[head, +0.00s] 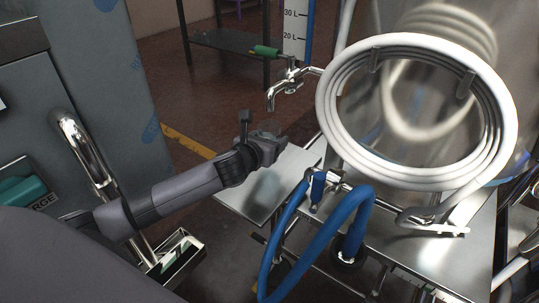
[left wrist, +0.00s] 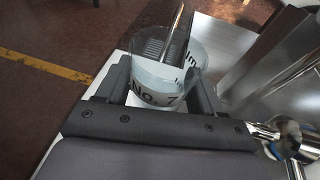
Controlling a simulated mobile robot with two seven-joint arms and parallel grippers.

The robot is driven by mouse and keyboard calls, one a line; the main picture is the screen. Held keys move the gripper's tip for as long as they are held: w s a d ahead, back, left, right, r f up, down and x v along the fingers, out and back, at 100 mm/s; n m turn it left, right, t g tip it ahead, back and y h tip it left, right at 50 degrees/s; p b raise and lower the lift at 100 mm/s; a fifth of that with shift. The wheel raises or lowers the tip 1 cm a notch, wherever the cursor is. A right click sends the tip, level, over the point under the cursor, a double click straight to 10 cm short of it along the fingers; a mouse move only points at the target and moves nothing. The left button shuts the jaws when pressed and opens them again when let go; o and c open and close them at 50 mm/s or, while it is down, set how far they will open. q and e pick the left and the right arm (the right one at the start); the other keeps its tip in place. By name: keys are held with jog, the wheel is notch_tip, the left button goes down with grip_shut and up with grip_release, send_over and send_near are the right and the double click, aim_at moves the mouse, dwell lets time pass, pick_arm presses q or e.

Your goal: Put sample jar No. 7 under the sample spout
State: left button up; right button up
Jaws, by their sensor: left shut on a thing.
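Sample jar No. 7 (left wrist: 150,92) is a clear jar with a white label reading "NO. 7", seen in the left wrist view between my left fingers. My left gripper (head: 281,143) is shut on it, with one finger on each side. In the head view the jar cannot be made out behind the gripper. The sample spout (head: 271,102) is a bent chrome tap with a green handle (head: 265,50). In the head view it shows just above my left gripper. A thin metal rod shows at the jar's mouth in the left wrist view; I cannot tell whether it is inside. My right gripper is not in view.
A metal shelf (head: 258,196) lies beneath my left gripper. A steel tank with a coiled white hose (head: 334,125) stands to the right. A blue hose (head: 322,240) loops in front of it. A film-wrapped cabinet (head: 100,60) stands at left.

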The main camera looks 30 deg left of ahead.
pick_arm(q)
jog(key=shift+w+f+b, duration=0.1)
jog(key=shift+f+b, duration=0.75)
jog(key=shift+b, duration=0.25)
jog(key=shift+f+b, duration=0.8)
jog(key=shift+b, duration=0.3)
jog(key=shift+f+b, duration=0.15)
jog(key=shift+b, duration=0.15)
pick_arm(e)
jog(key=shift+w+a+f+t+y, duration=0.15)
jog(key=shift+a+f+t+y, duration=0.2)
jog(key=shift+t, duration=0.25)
pick_arm(q)
jog(key=o, duration=1.1)
jog(key=shift+f, duration=0.1)
jog(key=shift+o, duration=0.2)
